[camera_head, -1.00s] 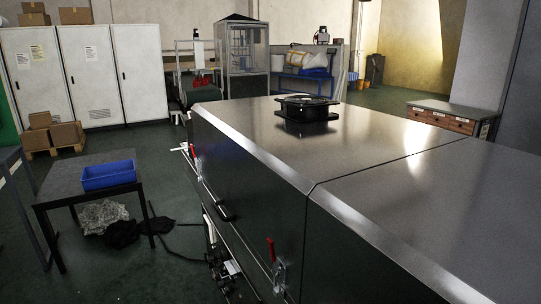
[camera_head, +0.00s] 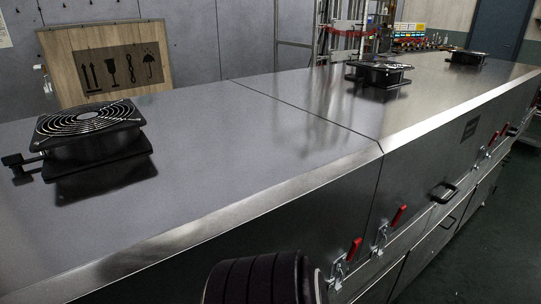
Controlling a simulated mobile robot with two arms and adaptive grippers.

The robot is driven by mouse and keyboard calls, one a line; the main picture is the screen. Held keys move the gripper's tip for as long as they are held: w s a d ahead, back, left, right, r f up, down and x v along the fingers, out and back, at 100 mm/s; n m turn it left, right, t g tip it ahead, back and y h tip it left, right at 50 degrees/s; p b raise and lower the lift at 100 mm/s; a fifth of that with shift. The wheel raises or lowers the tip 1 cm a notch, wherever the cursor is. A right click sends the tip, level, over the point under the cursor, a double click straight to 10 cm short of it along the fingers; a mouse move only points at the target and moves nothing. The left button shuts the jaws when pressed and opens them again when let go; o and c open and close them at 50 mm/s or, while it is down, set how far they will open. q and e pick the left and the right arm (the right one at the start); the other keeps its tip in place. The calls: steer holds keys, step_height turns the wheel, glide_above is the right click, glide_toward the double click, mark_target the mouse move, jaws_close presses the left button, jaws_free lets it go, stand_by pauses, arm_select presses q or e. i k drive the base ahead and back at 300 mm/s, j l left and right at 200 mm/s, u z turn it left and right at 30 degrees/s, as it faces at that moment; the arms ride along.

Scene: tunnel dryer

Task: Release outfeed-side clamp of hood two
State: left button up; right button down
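A long steel dryer hood run (camera_head: 200,190) crosses the view, with a seam dividing two hood sections. Red-handled toggle clamps sit along its near side. One red clamp (camera_head: 355,248) is just left of the seam line, low in the picture. Another red clamp (camera_head: 398,215) is just right of it. Further right are a red clamp (camera_head: 493,138) and another (camera_head: 504,129), small and partly overlapping in view. Their handles stand up at a slant. I cannot tell which section is hood two. Neither gripper is in view. A black ribbed part, probably of my arm, is at bottom centre.
Black fans stand on the hood tops: a near fan (camera_head: 88,130), a middle fan (camera_head: 378,73) and a far fan (camera_head: 467,58). A black handle (camera_head: 444,193) sticks out of the side. A wooden crate (camera_head: 110,65) stands behind. The floor (camera_head: 480,235) at right is clear.

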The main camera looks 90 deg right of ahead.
mark_target(345, 264)
steer(key=z, duration=3.35)
steer(key=i+j+z, duration=0.1)
